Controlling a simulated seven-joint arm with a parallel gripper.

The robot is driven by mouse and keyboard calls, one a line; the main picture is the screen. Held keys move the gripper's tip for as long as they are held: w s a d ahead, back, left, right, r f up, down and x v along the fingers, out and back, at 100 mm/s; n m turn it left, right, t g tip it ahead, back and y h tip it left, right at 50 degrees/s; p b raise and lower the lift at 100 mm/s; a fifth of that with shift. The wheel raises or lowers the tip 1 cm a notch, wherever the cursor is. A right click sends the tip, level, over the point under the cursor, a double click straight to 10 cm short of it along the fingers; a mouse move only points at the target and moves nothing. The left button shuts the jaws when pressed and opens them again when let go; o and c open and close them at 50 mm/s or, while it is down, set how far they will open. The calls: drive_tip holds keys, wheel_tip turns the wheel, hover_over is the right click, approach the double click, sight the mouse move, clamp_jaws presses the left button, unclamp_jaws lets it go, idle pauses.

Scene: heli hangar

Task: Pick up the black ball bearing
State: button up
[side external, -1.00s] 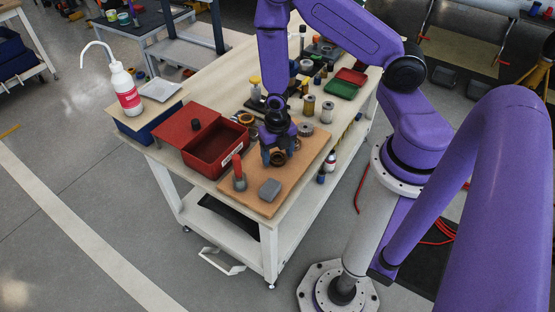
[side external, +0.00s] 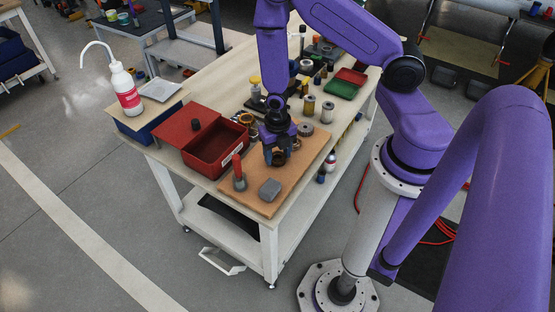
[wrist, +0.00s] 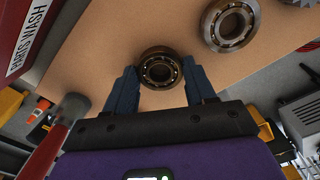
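A dark ring-shaped ball bearing (wrist: 160,70) sits between the fingertips of my gripper (wrist: 160,78) in the wrist view, with a finger against each side. In the side external view my gripper (side external: 278,155) points down over the tan board (side external: 258,196), and its fingers partly hide the bearing. The bearing is at or very near the board; I cannot tell whether it touches. A second, larger bearing (wrist: 230,25) with a lighter metal ring lies on the board farther off; it also shows in the side external view (side external: 305,129).
A red parts-wash box (side external: 210,160) stands left of the board. Several metal cylinders (side external: 327,112) and a green tray (side external: 340,89) stand behind.

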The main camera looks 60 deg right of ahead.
drive_tip(key=shift+r, duration=3)
